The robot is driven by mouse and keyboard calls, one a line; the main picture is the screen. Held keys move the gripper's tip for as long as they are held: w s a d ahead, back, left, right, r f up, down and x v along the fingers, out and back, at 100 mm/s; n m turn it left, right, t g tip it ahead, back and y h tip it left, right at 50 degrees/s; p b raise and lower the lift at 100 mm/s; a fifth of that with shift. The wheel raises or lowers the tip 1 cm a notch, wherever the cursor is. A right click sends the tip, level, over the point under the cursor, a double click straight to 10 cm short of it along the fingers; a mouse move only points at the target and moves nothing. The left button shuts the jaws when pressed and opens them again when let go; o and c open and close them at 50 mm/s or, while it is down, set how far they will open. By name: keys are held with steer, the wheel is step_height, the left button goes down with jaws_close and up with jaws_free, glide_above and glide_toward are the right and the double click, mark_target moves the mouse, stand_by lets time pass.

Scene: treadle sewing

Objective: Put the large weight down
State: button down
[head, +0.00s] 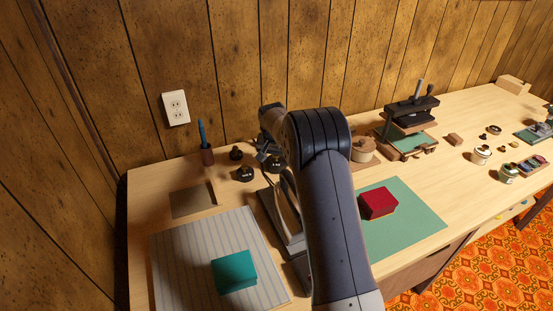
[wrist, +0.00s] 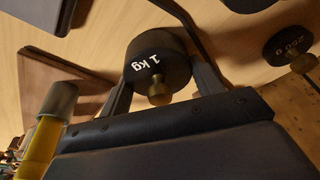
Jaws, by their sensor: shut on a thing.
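The large weight (wrist: 157,62) is a black cylinder marked "1 kg" with a brass knob. In the wrist view it sits between the two fingers of my gripper (wrist: 162,70), which is shut on it. In the head view the weight (head: 274,163) shows dark and partly hidden beside my wrist, near the back of the table (head: 330,180). I cannot tell whether its base touches the tabletop.
A smaller weight (wrist: 287,46) lies to the right in the wrist view. Two dark weights (head: 244,174) (head: 236,153) stand left of my gripper in the head view, by a pen cup (head: 207,157). A striped cloth (head: 190,250) with a teal block (head: 234,271) lies in front.

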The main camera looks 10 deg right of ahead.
mark_target(275, 166)
steer(key=shift+c, duration=1.8)
jaws_free()
steer(key=shift+f, duration=0.1)
steer(key=v, duration=1.2)
steer(key=x, duration=1.2)
steer(key=shift+f, duration=0.4)
step_height(275, 166, up, 4)
steer(key=shift+f, duration=0.25)
steer(key=shift+r, duration=0.6)
